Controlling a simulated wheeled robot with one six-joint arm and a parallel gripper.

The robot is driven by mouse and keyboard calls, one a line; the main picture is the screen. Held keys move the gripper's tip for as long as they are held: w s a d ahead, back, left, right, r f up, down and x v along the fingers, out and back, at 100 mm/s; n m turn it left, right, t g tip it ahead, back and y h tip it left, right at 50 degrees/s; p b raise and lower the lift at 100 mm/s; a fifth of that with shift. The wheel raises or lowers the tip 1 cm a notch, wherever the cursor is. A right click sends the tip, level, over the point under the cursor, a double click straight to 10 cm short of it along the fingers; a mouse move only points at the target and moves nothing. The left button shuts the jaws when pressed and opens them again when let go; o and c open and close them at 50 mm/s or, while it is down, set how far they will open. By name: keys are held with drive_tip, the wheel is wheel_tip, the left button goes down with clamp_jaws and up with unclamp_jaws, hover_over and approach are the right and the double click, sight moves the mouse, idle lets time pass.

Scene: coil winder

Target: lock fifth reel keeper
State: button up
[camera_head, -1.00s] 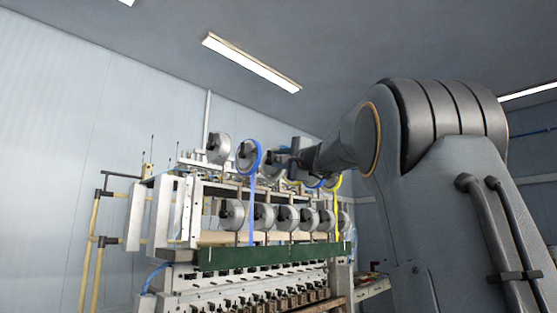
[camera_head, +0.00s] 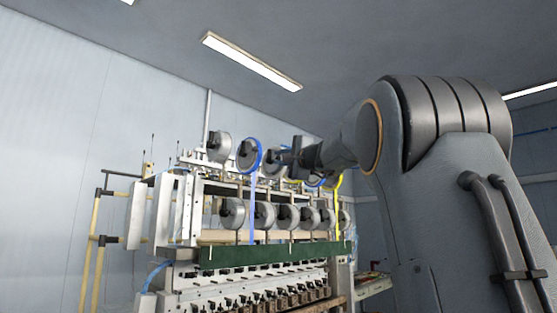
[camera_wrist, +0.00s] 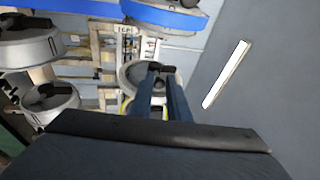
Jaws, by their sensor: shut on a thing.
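My gripper (camera_wrist: 161,70) reaches a grey reel (camera_wrist: 129,77) in the middle of the wrist view. Its two dark fingers are shut on a small dark keeper (camera_wrist: 155,67) at the reel's hub. The fingers hide part of the reel, and I cannot tell whether the keeper is locked. A yellow edge shows below this reel. In the head view my gripper (camera_head: 288,157) is at the upper row of reels, beside a grey reel (camera_head: 271,160), and its fingertips are too small to make out.
A blue-rimmed reel (camera_head: 249,155) and a plain grey reel (camera_head: 219,147) stand to the left on the upper row. A lower row of reels (camera_head: 233,212) sits above a green rail (camera_head: 262,254). Blue rims (camera_wrist: 166,14) lie close at the wrist view's top.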

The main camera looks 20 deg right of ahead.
drive_tip(key=shift+s+d, duration=0.25)
drive_tip(key=shift+s, duration=0.15)
drive_tip(key=shift+s+d+b, duration=0.2)
drive_tip(key=shift+s+b, duration=0.15)
drive_tip(key=shift+s, duration=0.2)
drive_tip(key=o, duration=0.6)
drive_tip(key=shift+s, duration=0.1)
drive_tip(key=shift+s+r+b+v, duration=0.1)
drive_tip(key=shift+r+b+v, duration=0.15)
drive_tip(key=shift+b+v, duration=0.65)
drive_tip(key=shift+s+r+b+v, duration=0.1)
drive_tip(key=shift+r+b+v, duration=0.2)
drive_tip(key=shift+v, duration=1.1)
drive_tip(key=shift+r+b+v, duration=0.25)
drive_tip(key=shift+b+v, duration=0.35)
drive_tip(key=shift+v, duration=0.55)
drive_tip(key=shift+a, duration=0.1)
